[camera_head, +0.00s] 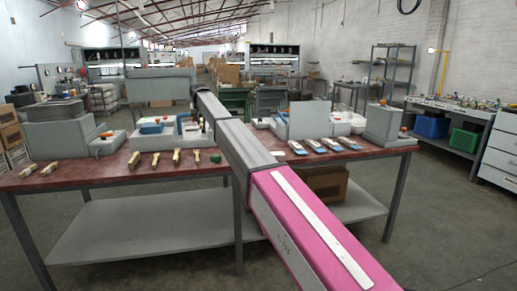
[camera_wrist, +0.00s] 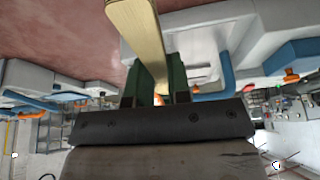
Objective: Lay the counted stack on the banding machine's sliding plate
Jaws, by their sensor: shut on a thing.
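My gripper (camera_wrist: 161,75) shows in the wrist view with its green fingers shut on a pale wooden stack (camera_wrist: 138,32). The stack sticks out from between the fingers toward the top of that picture. Light grey machine housing (camera_wrist: 190,20) with blue and orange parts lies close beside it. In the head view, a grey-white machine with blue parts (camera_head: 150,128) stands on the table just left of my arm. My gripper and the stack are mostly hidden there behind the arm. I cannot make out the sliding plate clearly, nor whether the stack touches anything.
The red-brown table (camera_head: 105,172) has several loose wooden stacks (camera_head: 176,156) along its front left edge. Several blue-banded stacks (camera_head: 314,146) lie at the front right. Grey machine boxes (camera_head: 60,135) stand at the left and an upright grey panel (camera_head: 309,119) at the right.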

